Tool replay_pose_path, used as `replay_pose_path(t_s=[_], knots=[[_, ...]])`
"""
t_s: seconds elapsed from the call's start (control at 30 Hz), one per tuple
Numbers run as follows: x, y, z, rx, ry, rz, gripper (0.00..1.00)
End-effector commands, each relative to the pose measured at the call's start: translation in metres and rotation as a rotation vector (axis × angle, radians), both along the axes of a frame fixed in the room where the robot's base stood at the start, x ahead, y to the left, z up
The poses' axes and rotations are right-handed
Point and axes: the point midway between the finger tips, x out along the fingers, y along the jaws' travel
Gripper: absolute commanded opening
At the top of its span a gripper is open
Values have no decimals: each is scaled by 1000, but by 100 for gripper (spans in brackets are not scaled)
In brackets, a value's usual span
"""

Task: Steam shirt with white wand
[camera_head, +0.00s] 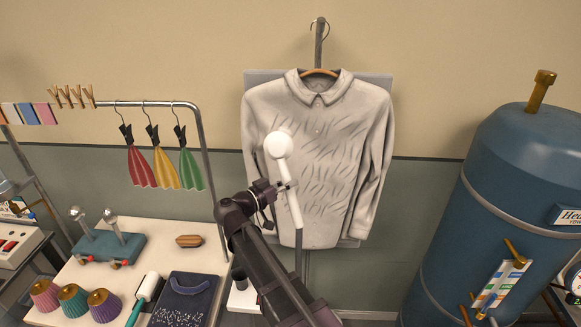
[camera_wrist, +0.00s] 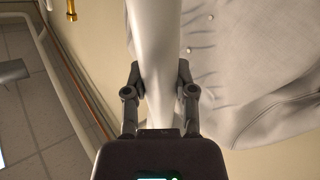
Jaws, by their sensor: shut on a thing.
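A pale grey-white collared shirt (camera_head: 346,190) hangs on a hanger from a hook, in front of a grey board. Dark crease marks cover its front. My gripper (camera_head: 284,187) is shut on the white wand (camera_head: 293,207), whose round head (camera_head: 278,145) points up before the left-middle of the shirt. I cannot tell whether the head touches the cloth. In the wrist view the wand (camera_wrist: 154,60) runs between the two fingers of my gripper (camera_wrist: 159,88), and the shirt (camera_wrist: 240,75) fills the right side. No steam shows.
A blue tank (camera_head: 500,200) stands at the right. At the left, a rail (camera_head: 205,150) holds red, yellow and green cloths.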

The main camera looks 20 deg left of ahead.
Motion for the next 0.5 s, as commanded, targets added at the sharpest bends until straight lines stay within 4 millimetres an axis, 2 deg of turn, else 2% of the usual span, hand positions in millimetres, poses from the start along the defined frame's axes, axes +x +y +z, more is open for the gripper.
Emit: replay_pose_path(t_s=[0.03,0.13,0.5], knots=[[-4,-3,12,-13,5,-2,0],[-8,-6,18,-32,18,-8,0],[-10,-8,21,-50,28,-12,0]])
